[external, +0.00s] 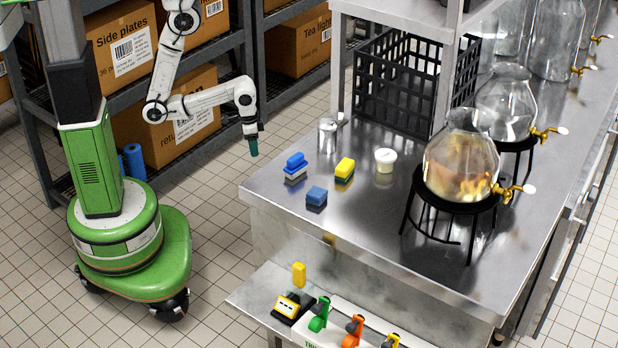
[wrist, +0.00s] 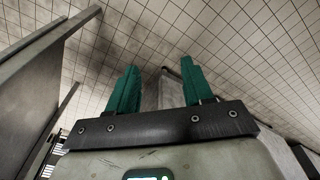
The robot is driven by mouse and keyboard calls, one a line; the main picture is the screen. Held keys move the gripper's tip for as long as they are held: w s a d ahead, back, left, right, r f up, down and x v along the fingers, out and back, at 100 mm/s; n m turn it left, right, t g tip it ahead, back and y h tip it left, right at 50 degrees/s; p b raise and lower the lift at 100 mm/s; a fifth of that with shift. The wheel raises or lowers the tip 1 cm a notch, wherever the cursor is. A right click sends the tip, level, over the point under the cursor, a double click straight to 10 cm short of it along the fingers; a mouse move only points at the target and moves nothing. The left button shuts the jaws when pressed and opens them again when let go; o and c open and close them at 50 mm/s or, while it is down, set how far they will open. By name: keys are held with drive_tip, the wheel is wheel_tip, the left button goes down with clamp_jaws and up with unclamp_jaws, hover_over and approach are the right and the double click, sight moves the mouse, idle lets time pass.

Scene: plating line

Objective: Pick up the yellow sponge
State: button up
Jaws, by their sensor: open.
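The yellow sponge (external: 345,167) lies on the steel counter, near its left part. It is yellow on top with a dark green underside. My gripper (external: 254,152) hangs in the air left of the counter, pointing down, well apart from the sponge. The wrist view shows its two green fingers (wrist: 157,88) spread apart with nothing between them. The sponge does not show in the wrist view.
Near the sponge on the steel counter (external: 360,230) are blue sponges (external: 316,197), a blue brush (external: 295,163), a white tub (external: 385,160) and a metal canister (external: 327,135). A black crate (external: 400,85) stands behind. A glass dispenser (external: 460,165) stands to the right.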

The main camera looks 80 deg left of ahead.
drive_tip(key=o, duration=0.3)
drive_tip(key=shift+w, duration=0.1)
